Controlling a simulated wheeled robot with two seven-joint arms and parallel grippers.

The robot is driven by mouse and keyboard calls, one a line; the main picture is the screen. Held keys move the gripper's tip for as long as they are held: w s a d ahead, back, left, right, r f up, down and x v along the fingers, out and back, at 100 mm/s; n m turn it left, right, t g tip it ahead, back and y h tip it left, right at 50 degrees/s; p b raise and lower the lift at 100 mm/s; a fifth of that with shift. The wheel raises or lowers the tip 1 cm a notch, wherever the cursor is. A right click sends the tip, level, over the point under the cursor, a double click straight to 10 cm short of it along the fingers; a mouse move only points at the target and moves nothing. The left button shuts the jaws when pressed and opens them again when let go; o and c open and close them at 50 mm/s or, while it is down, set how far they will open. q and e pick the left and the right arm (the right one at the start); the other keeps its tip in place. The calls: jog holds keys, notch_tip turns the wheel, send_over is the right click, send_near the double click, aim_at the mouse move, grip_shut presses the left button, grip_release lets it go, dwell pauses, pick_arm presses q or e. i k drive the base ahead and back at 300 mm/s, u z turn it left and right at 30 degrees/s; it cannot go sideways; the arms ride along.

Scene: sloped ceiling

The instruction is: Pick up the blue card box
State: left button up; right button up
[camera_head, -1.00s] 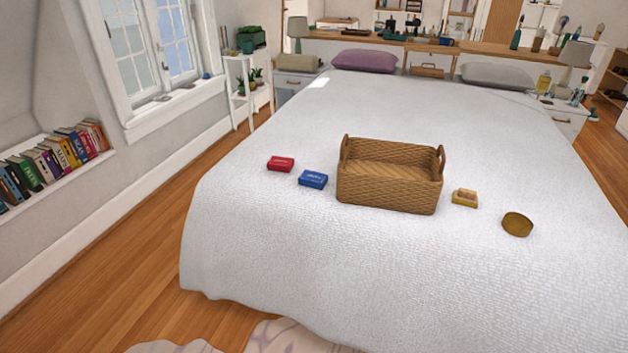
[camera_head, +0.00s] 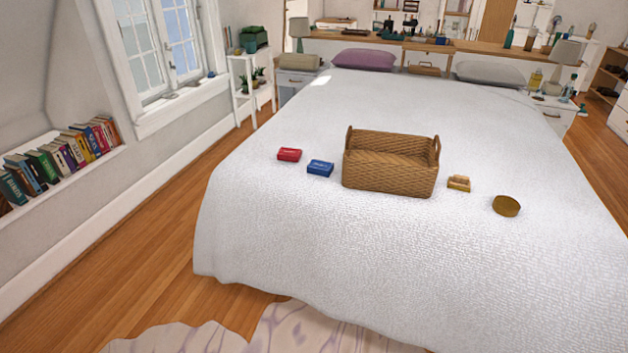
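The blue card box (camera_head: 320,168) lies flat on the white bedspread, a small rectangular box just left of a wicker basket and apart from it. A similar red card box (camera_head: 289,154) lies to its left and slightly farther back. The wicker basket (camera_head: 390,176) stands upright on the bed with two raised handles; its inside is mostly hidden by the front wall. Neither of my grippers shows in the head view.
The bed (camera_head: 300,235) fills the middle. A small yellowish box (camera_head: 459,183) and a round brass-coloured tin (camera_head: 506,206) lie right of the basket. A patterned rug (camera_head: 300,330) lies in front. Wooden floor (camera_head: 190,290) is clear at left, beside a book-filled wall shelf (camera_head: 60,160).

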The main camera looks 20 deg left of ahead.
aim_at(318, 167)
jog(key=u, duration=1.3)
jog(key=i, duration=1.05)
jog(key=u, duration=0.05)
